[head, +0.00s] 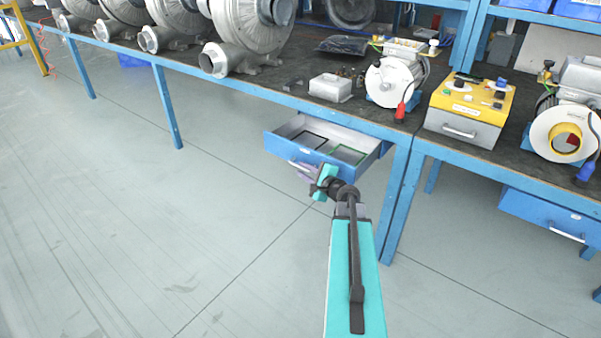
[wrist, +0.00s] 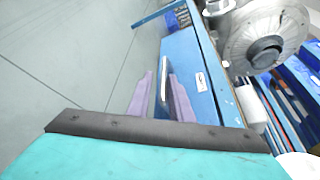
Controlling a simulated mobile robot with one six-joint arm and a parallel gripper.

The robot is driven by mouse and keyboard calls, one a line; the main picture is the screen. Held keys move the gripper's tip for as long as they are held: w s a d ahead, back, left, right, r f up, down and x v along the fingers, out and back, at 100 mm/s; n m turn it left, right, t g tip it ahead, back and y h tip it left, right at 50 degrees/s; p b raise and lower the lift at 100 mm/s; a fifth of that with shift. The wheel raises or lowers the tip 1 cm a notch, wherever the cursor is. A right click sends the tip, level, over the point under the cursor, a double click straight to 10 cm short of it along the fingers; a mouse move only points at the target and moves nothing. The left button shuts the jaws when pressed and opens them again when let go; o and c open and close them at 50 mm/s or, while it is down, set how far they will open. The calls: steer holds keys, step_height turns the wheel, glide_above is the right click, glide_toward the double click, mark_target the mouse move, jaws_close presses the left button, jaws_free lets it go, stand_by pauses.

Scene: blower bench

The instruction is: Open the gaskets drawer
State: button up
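The blue drawer (head: 288,150) under the bench is pulled out, with a light grey inside. A black gasket-like frame (head: 312,141) and a green one (head: 347,153) lie in it. Its pale bar handle (head: 299,166) is on the front and also shows in the wrist view (wrist: 164,78). My gripper (head: 309,172) is at this handle. In the wrist view its two purple fingers (wrist: 160,95) stand apart, one on each side of the handle, with a gap visible beside it. The drawer front's label (wrist: 201,82) is too small to read.
The bench top (head: 270,83) holds several grey blowers (head: 243,35), a white box (head: 330,88) and a motor (head: 392,82). A yellow control box (head: 468,110) stands right. Another blue drawer (head: 545,215) at right is shut. The floor left of the drawer is clear.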

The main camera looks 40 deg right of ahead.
steer(key=shift+w+a, duration=0.1)
steer(key=shift+r, duration=0.15)
stand_by(0.3)
steer(key=p+v, duration=0.9)
steer(key=v, duration=0.4)
steer(key=shift+s, duration=0.35)
stand_by(0.5)
stand_by(0.8)
